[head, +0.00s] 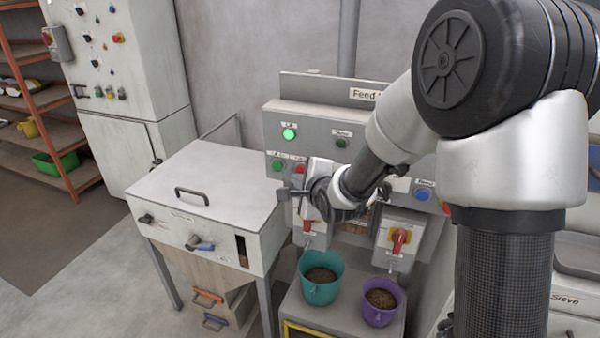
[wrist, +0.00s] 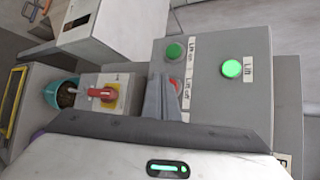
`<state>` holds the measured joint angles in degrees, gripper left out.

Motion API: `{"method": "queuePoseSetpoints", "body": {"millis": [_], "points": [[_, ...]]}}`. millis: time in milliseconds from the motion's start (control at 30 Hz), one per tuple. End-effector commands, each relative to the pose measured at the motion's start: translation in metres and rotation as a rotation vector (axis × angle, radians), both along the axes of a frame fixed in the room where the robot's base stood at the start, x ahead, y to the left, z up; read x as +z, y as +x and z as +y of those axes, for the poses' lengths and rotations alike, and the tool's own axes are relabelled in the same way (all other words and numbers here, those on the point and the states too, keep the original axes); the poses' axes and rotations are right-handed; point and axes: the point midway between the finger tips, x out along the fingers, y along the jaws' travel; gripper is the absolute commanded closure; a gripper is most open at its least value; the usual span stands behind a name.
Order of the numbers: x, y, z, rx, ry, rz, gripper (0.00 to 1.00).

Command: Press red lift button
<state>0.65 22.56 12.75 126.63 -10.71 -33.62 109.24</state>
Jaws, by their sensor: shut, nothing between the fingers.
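The red lift button (head: 299,168), round and set in the grey panel, shows just above my gripper (head: 290,192) in the head view. In the wrist view the red button (wrist: 176,84) is partly hidden behind the grey fingers of my gripper (wrist: 162,82). My gripper is shut and empty, with its tips close to this button. I cannot tell whether they touch it. A green button (wrist: 174,52) labelled Lift sits beside the red one. The green Lift lamp (wrist: 231,68) is lit, and it also glows in the head view (head: 289,134).
Below the panel are red rotary switches (head: 398,241), a teal bucket (head: 321,284) and a purple bucket (head: 380,302) holding pellets. A blue button (head: 422,195) is to the right. A grey hopper cabinet (head: 215,170) with a lid handle stands close on the left.

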Motion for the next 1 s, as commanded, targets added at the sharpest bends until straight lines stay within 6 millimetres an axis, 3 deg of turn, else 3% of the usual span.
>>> {"method": "queuePoseSetpoints", "body": {"millis": [1000], "points": [[-0.0001,0.0085,-0.0031,0.0,0.0,0.0,1.0]]}}
